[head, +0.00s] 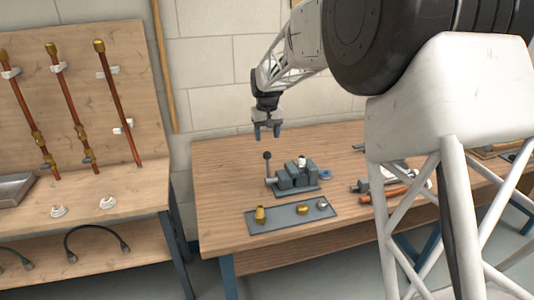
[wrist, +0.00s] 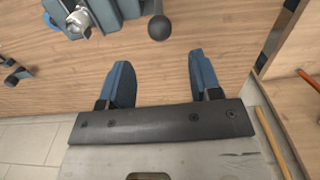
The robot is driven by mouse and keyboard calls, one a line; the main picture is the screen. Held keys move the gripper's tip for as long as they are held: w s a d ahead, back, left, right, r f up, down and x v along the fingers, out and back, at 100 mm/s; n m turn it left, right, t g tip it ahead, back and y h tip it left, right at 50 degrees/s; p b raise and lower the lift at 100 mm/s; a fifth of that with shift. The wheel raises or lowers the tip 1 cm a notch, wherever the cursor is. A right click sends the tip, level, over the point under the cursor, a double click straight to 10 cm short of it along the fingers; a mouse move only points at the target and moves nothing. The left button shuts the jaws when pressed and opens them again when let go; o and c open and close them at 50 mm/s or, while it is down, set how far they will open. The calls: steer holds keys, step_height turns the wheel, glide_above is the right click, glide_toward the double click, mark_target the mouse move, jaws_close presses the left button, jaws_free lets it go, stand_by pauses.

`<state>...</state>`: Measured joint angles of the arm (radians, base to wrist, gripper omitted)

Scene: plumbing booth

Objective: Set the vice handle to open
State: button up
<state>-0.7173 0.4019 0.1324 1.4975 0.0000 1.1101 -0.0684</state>
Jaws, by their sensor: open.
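The grey vice (head: 292,180) sits on the wooden workbench, in the middle of the head view. Its handle (head: 267,166) is a thin dark rod with a round black knob, standing upright at the vice's left end. In the wrist view the black knob (wrist: 159,27) shows near the top, with part of the vice body (wrist: 97,12) to its left. My gripper (head: 267,134) is open and empty, above the bench and behind the handle. In the wrist view its two blue fingers (wrist: 158,78) are spread apart, and the knob lies beyond their tips, not between them.
A grey tray (head: 283,224) with brass fittings lies in front of the vice. Copper pipe pieces (head: 385,198) and tools lie to the right. A separate bench with upright copper pipes (head: 66,95) stands at left. The workbench (head: 220,160) is bare left of the vice.

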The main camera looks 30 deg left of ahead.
mark_target(267, 152)
steer(key=shift+f, duration=0.1)
steer(key=shift+f, duration=3.8)
jaws_close()
